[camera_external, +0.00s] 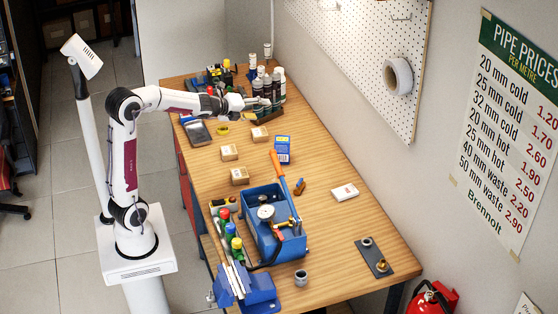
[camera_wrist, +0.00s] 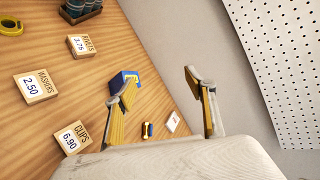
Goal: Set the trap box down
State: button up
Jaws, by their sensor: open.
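A blue box with a pale label (camera_external: 283,150) stands on the wooden bench, right of the small card boxes; I take it to be the trap box. In the wrist view the blue box (camera_wrist: 119,79) stands beyond my left finger, which covers part of it. My gripper (camera_external: 256,103) is over the far part of the bench, near the dark bottles. In the wrist view my gripper (camera_wrist: 160,80) has its two fingers wide apart with nothing between them.
Price-marked boxes for washers (camera_wrist: 36,88), rivets (camera_wrist: 82,45) and clips (camera_wrist: 72,138) sit on the bench. Dark bottles (camera_external: 266,88) stand close to my gripper.

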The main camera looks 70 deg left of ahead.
jog(key=s+d+f+n+g+h, duration=0.2)
jog(key=s+d+n, duration=0.7)
jog(key=s, duration=0.7)
jog(key=s+d+f+n+g+h, duration=0.2)
jog(key=s+d+f+n+g, duration=0.2)
jog(key=s+d+n, duration=0.6)
jog(key=s+d+f, duration=0.1)
jog(key=s+d, duration=0.5)
jog(key=shift+s+n, duration=0.3)
dwell(4.5)
